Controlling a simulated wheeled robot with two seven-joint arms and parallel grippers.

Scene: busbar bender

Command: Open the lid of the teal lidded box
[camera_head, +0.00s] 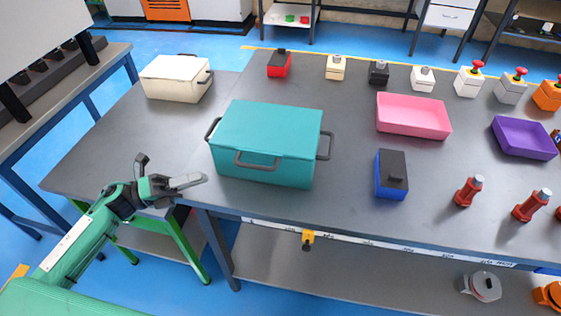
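The teal lidded box (264,150) stands on the grey table, left of the middle. Its flat lid lies shut on top. A dark handle shows on its front, and others show on its left and right sides. My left gripper (192,180) is at the table's front edge, to the left of the box's lower front corner and apart from it. Its fingers point right toward the box and hold nothing that I can see. My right gripper is not in view.
A cream lidded box (178,78) stands behind left. Right of the teal box are a blue box with a black top (391,174), a pink tray (413,116) and a purple tray (524,138). Several small switch boxes line the back. The table's left front area is clear.

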